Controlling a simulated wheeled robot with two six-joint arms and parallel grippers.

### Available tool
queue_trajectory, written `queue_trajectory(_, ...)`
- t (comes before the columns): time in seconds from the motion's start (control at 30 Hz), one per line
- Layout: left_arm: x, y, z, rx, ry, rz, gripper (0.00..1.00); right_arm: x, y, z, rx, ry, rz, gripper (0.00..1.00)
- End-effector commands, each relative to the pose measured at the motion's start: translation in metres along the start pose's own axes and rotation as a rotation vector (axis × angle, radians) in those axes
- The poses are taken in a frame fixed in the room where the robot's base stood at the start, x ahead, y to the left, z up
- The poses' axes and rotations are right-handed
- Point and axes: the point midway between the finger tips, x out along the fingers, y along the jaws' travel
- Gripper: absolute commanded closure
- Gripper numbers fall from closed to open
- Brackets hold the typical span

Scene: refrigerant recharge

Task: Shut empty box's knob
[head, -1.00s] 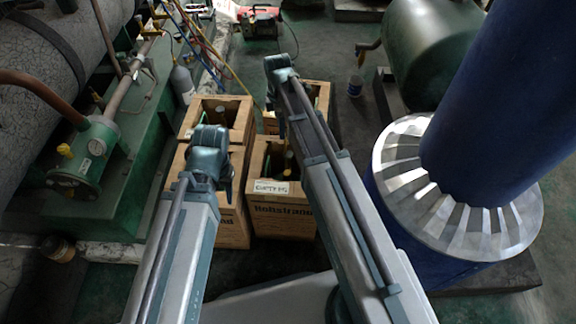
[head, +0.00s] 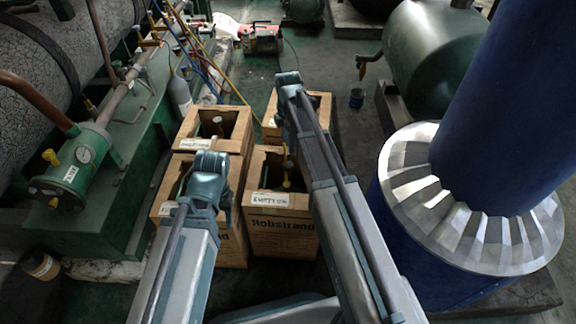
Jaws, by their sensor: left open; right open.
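The empty box (head: 283,237) is the front right crate of a cluster, open at the top, with a label (head: 271,200) that appears to read "EMPTY". A small yellowish fitting (head: 287,184) shows inside it, and the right arm partly crosses the opening. Its knob is too small to tell clearly. My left gripper (head: 208,180) is open over the front left crate, left of the empty box. My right gripper (head: 288,95) is open above the back right crate, beyond the empty box. Both grippers' fingertips are mostly hidden by their wrists.
A back left crate (head: 238,142) and a back right crate (head: 319,103) stand close behind. A blue column on a silver-topped drum (head: 490,240) stands at right. Hoses run behind the crates toward a red pump (head: 262,40).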

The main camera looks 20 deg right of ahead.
Motion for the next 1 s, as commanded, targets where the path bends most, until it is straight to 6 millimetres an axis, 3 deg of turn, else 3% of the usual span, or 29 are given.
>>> queue_trajectory(0.03, 0.013, 0.002, -0.001, 0.001, 0.001, 0.0, 0.5, 0.014, 0.0, 0.0, 0.0, 0.0, 0.0, 0.39)
queue_trajectory(0.6, 0.093, 0.011, -0.006, 0.006, 0.004, 0.007, 0.5, 0.093, 0.0, 0.0, 0.0, 0.0, 0.0, 0.39)
queue_trajectory(0.8, 0.11, 0.013, -0.007, 0.001, 0.004, 0.007, 0.5, 0.11, 0.0, 0.0, 0.0, 0.0, 0.0, 0.39)
queue_trajectory(1.0, 0.111, 0.013, -0.007, -0.001, 0.004, 0.007, 0.5, 0.112, 0.0, 0.0, 0.0, 0.0, 0.0, 0.39)
